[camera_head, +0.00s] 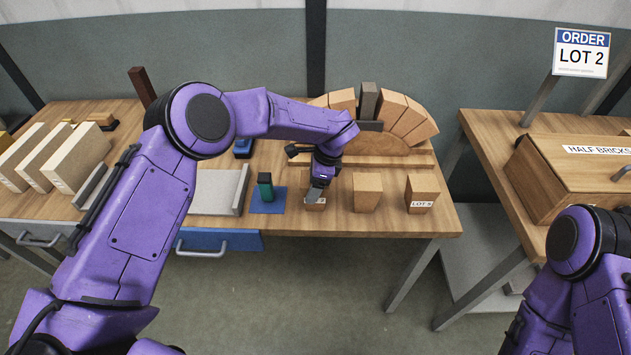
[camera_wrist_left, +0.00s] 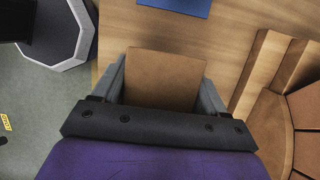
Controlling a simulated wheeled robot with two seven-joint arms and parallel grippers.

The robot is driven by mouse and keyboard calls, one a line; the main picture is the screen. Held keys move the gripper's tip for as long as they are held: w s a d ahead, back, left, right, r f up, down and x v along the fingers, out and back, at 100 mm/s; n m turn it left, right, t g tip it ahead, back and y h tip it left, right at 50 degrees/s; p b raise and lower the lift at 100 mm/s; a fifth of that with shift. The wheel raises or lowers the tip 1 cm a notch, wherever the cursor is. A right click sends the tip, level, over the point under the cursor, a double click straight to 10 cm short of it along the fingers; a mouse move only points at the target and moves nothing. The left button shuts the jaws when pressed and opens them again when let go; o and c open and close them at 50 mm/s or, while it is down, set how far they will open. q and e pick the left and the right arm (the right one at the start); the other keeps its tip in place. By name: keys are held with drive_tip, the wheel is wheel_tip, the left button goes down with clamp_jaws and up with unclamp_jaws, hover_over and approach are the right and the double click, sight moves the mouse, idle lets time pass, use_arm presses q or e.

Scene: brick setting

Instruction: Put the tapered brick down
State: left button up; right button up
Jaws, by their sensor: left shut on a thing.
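A tan tapered brick (camera_head: 315,205) is between the fingers of my left gripper (camera_head: 318,192), over the front part of the middle bench. In the left wrist view the brick (camera_wrist_left: 165,75) fills the space between the two grey fingers of the gripper (camera_wrist_left: 162,85). The gripper hides part of it in the head view, and I cannot tell whether its underside touches the bench. Two more tapered bricks stand to its right, a plain one (camera_head: 367,192) and one with a lot label (camera_head: 422,194). My right gripper is not in view.
A wooden arch form (camera_head: 380,145) with several tapered bricks and a dark grey block (camera_head: 368,98) stands behind. A blue mat (camera_head: 268,206) with a green-and-black item (camera_head: 265,186) lies left. A half bricks box (camera_head: 570,175) is on the right bench. An order sign (camera_head: 582,54) reads LOT 2.

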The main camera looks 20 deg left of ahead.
use_arm(q)
drive_tip(key=o, duration=1.3)
drive_tip(key=shift+c, duration=0.2)
drive_tip(key=shift+r, duration=0.3)
drive_tip(key=b+v, duration=0.2)
drive_tip(key=v, duration=0.8)
drive_tip(key=shift+d+r+b, duration=0.2)
drive_tip(key=shift+b, duration=0.2)
drive_tip(key=shift+d+r, duration=0.15)
drive_tip(key=shift+r, duration=0.4)
